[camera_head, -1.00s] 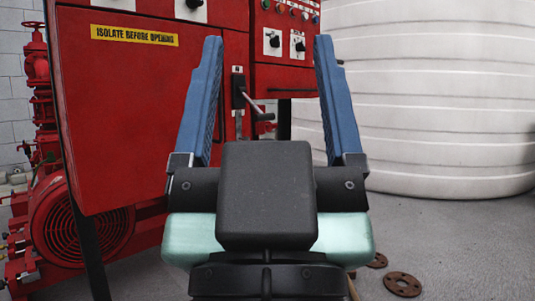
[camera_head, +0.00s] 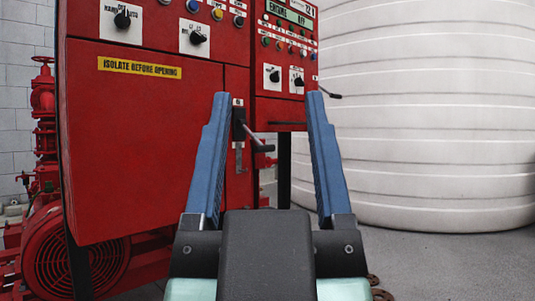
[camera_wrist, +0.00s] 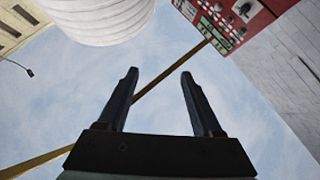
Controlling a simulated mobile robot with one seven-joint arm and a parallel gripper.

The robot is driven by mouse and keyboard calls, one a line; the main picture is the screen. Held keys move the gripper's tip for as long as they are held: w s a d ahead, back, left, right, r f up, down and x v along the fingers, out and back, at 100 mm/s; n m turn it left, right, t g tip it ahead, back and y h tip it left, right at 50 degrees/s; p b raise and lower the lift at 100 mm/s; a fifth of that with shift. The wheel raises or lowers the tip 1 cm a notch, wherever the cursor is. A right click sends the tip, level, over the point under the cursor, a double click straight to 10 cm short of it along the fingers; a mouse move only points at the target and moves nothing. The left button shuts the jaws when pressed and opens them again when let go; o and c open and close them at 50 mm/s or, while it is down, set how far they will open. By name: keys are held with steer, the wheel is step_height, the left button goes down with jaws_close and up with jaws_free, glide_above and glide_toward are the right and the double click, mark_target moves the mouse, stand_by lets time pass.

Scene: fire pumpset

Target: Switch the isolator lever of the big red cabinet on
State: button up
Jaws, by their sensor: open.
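The big red cabinet (camera_head: 150,130) fills the left of the head view, with a yellow "isolate before opening" label (camera_head: 139,68). Its isolator lever (camera_head: 261,146) is a grey rod with a dark knob. It sticks out to the right and slightly down from a dark mount (camera_head: 238,124) on the cabinet's right side. My gripper (camera_head: 267,98) is open and empty, with two blue fingers pointing up and away. In the head view the lever shows between the fingers, nearer the left one. The fingers do not visibly touch it. The wrist view shows the open fingers (camera_wrist: 159,75) against the sky.
A smaller red control panel (camera_head: 285,90) with knobs and lights adjoins the cabinet on the right. A large white tank (camera_head: 430,110) stands at right. A red pump motor (camera_head: 75,255) sits at lower left. Grey floor (camera_head: 450,265) is open at lower right.

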steer(key=shift+r+p, duration=0.3)
steer(key=shift+c, duration=1.1)
step_height(320, 180, up, 5)
steer(key=p, duration=0.5)
steer(key=c, duration=0.7)
step_height(320, 180, up, 27)
steer(key=p, duration=2.6)
steer(key=shift+f+p, duration=0.1)
steer(key=shift+p, duration=0.2)
jaws_close()
steer(key=shift+f, duration=0.15)
steer(key=shift+w, duration=0.1)
